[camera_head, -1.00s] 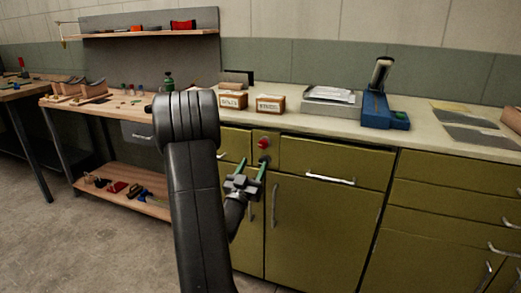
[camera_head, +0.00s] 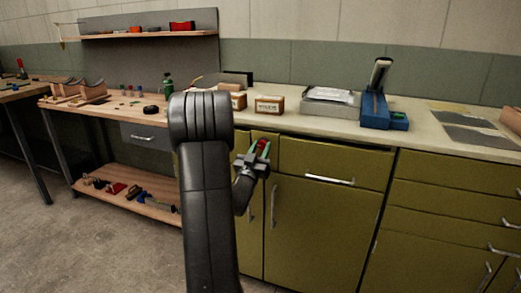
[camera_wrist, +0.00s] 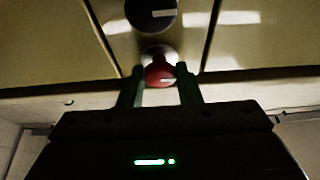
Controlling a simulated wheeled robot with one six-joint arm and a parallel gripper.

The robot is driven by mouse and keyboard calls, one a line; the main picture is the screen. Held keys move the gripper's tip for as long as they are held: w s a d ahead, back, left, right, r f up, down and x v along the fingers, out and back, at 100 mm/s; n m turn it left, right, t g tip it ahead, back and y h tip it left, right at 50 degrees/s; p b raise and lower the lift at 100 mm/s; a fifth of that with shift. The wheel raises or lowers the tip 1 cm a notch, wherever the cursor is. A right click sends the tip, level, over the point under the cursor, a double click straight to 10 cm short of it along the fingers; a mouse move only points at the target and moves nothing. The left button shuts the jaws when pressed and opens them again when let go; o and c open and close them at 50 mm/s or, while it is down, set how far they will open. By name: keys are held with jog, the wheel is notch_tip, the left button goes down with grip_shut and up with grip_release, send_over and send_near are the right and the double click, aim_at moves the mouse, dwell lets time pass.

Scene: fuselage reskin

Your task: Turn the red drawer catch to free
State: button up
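The red drawer catch (camera_head: 262,144) is a small round knob on the narrow green panel between two drawers, just under the worktop. My gripper (camera_head: 258,152) is raised in front of it, with its green-tipped fingers on either side of the knob. In the wrist view the red catch (camera_wrist: 159,72) shows between the two fingertips of my gripper (camera_wrist: 160,82), with a gap visible on each side. The fingers are open. I cannot tell how deep they reach around the catch. A dark round knob (camera_wrist: 151,14) sits beside the catch on the same panel.
The worktop (camera_head: 335,118) above holds labelled boxes (camera_head: 269,105), a grey tray (camera_head: 331,100) and a blue tool stand (camera_head: 382,110). A drawer handle (camera_head: 330,180) juts out to the right of my gripper. A wooden workbench (camera_head: 125,108) stands at the left.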

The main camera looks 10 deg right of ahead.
jog(key=shift+c, duration=1.3)
jog(key=shift+n, duration=0.4)
jog(key=n+y+b, duration=0.1)
jog(key=n, duration=0.1)
jog(key=n+t+y+b, duration=0.1)
jog(key=n, duration=0.2)
jog(key=shift+s+d+f+y, duration=0.1)
jog(key=shift+f+y, duration=0.05)
jog(key=shift+y, duration=0.25)
jog(key=n+y+b, duration=0.1)
jog(key=n, duration=0.2)
jog(key=n+y+b, duration=0.1)
jog(key=n+y, duration=0.1)
jog(key=n, duration=0.1)
jog(key=shift+s+d+t, duration=0.1)
jog(key=shift+t, duration=0.2)
jog(key=n, duration=0.2)
jog(key=n+y, duration=0.1)
jog(key=n, duration=0.1)
jog(key=n+g+y, duration=0.1)
jog(key=n, duration=0.1)
jog(key=shift+r+n+b, duration=0.3)
jog(key=shift+r+b, duration=0.05)
jog(key=shift+n+g+y, duration=0.5)
jog(key=shift+n+g, duration=0.3)
jog(key=shift+n, duration=1.2)
